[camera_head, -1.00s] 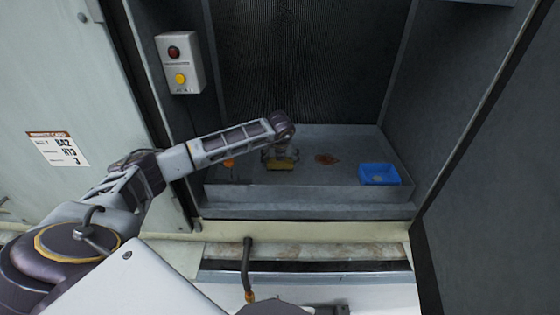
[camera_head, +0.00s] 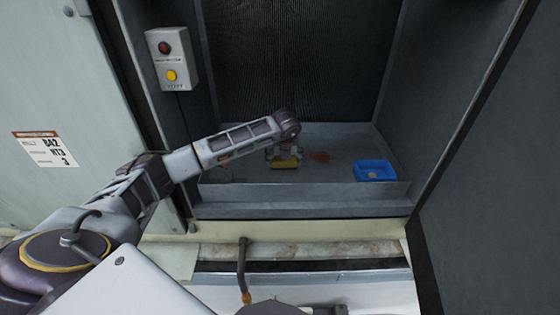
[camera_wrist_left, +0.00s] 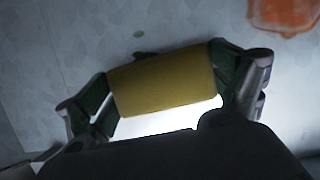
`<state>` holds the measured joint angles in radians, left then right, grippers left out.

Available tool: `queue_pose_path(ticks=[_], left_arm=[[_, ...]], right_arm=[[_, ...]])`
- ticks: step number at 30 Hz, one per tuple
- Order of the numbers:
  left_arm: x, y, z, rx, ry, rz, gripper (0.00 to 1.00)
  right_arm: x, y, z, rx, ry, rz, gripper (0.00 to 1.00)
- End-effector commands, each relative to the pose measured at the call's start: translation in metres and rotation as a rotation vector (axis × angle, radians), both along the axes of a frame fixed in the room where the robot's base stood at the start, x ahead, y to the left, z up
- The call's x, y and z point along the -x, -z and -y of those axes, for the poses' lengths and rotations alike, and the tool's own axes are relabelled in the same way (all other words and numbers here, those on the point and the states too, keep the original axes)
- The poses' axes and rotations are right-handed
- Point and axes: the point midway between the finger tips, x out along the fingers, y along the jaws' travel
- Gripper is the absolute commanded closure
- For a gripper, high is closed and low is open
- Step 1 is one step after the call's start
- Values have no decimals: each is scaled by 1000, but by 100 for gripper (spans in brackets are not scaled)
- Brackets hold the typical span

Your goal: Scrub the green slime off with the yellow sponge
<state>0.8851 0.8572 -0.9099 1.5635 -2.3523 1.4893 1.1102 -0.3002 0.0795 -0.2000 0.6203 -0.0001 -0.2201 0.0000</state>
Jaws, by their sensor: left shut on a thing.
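The yellow sponge (camera_wrist_left: 165,82) is held between the two fingers of my left gripper (camera_wrist_left: 165,85) in the left wrist view. In the head view the left gripper (camera_head: 285,157) is low over the grey tray (camera_head: 340,150), with the sponge (camera_head: 285,163) beneath it. I cannot tell whether the sponge touches the tray floor. Small green slime spots (camera_wrist_left: 139,58) lie on the floor just beyond the sponge's far edge in the wrist view. Any slime under the sponge is hidden. My right gripper is not in view.
An orange-brown patch (camera_head: 321,156) lies on the tray floor right of the sponge; it also shows in the wrist view (camera_wrist_left: 285,14). A blue container (camera_head: 375,171) stands at the tray's right. A control box with red and yellow buttons (camera_head: 171,60) hangs on the left wall. The tray has a raised front wall.

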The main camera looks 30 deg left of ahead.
Motion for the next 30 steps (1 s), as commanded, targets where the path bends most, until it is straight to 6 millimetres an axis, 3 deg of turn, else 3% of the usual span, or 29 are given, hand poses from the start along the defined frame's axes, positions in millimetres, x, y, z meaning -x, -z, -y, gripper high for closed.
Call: queue_pose_path(ticks=[30], left_arm=[[-1, 5, 4, 0, 0, -4, 26]], right_arm=[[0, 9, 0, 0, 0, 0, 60]])
